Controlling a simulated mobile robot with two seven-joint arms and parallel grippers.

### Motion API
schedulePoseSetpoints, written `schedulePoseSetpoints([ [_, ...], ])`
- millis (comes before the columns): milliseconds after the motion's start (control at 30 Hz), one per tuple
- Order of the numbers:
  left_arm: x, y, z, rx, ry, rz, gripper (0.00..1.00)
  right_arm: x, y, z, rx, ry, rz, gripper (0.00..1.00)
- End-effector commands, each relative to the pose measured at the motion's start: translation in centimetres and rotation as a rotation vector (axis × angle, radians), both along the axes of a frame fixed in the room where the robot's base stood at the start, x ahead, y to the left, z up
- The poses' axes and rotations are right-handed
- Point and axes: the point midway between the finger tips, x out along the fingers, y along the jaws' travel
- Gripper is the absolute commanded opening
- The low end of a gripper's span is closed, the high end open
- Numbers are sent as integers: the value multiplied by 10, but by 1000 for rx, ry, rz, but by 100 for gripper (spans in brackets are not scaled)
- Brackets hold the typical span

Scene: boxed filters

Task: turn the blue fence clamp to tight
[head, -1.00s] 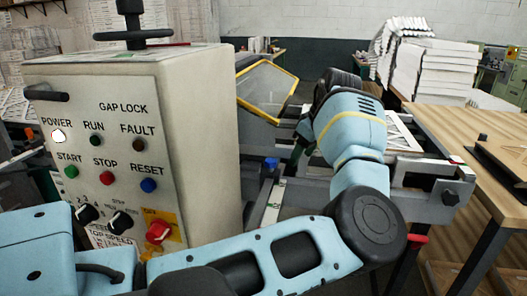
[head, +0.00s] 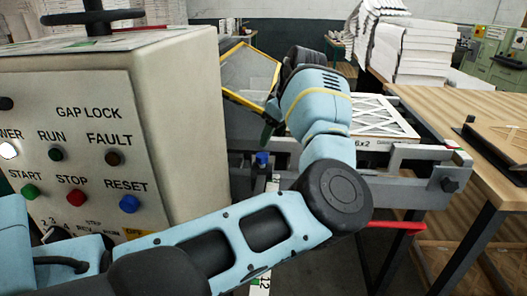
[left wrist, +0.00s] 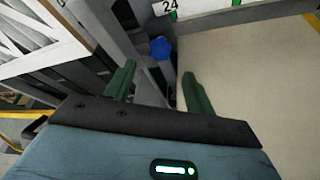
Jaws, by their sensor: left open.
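The blue fence clamp (head: 262,159) is a small blue knob on the grey rail beside the control cabinet in the head view. In the left wrist view the blue clamp (left wrist: 159,48) shows ahead of my fingers, roughly centred between them. My left gripper (head: 268,132) reaches down near the clamp in the head view, its green fingers partly hidden by my arm. In the left wrist view the left gripper (left wrist: 158,74) is open, with nothing between its fingers. It appears apart from the clamp. My right gripper is not in view.
The control cabinet (head: 185,130) with buttons stands close on the left. A yellow-framed guard (head: 249,76) and a white-lattice filter (head: 375,116) are behind my arm. A red handle (head: 396,226) sits below the rail. A wooden table (head: 440,110) is at the right.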

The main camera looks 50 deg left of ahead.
Motion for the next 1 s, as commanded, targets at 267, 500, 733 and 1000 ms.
schedulePoseSetpoints([
  [267, -3, 14, -36, -2, 2, 1, 54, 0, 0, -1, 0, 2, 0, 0],
  [500, -5, 25, -62, -1, 0, 1, 54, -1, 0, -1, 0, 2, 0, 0],
  [733, -5, 28, -69, -1, 0, 1, 54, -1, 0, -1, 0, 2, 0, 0],
  [1000, -5, 28, -68, -1, 0, 1, 41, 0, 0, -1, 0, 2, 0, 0],
])
